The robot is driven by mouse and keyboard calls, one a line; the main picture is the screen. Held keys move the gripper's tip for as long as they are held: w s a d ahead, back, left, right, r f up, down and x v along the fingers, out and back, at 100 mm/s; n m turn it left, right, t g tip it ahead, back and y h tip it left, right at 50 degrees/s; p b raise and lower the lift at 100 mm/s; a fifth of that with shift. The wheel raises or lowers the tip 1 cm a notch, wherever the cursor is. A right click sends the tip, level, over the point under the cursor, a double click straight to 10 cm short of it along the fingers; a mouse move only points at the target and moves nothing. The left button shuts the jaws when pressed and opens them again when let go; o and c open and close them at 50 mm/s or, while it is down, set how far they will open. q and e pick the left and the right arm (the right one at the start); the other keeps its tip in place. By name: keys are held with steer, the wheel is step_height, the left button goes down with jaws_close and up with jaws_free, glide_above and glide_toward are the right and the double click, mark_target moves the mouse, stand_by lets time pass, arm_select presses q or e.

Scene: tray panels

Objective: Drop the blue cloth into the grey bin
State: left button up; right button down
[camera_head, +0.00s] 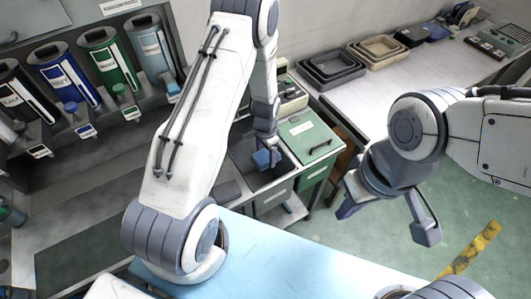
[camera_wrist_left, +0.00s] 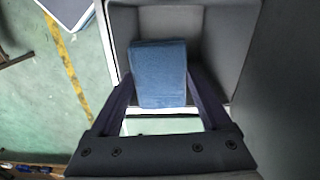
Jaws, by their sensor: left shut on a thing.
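The blue cloth (camera_head: 264,159) is a small folded block. My left gripper (camera_head: 266,147) is shut on it, and in the left wrist view the cloth (camera_wrist_left: 158,74) sits between the two fingers (camera_wrist_left: 160,95). The grey bin (camera_head: 277,195) is open at the top and stands beyond the blue surface. The cloth is over the bin's opening; in the left wrist view the bin's grey inner wall (camera_wrist_left: 228,40) shows around it. How high the cloth is above the bin floor I cannot tell. My right gripper (camera_head: 388,219) is open and empty, over the green floor.
Nested trays (camera_head: 331,68) lie on the bench behind. Several coloured dispensers (camera_head: 108,59) line the back left. A light blue surface (camera_head: 285,262) is in front. Green floor at right is clear.

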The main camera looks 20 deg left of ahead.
mark_target(266, 155)
arm_select(q)
steer(key=o, duration=1.1)
steer(key=shift+o, duration=0.2)
steer(key=shift+r, duration=0.6)
step_height(266, 155, up, 9)
steer(key=b, duration=0.2)
steer(key=shift+r+b, duration=0.15)
steer(key=shift+b, duration=0.25)
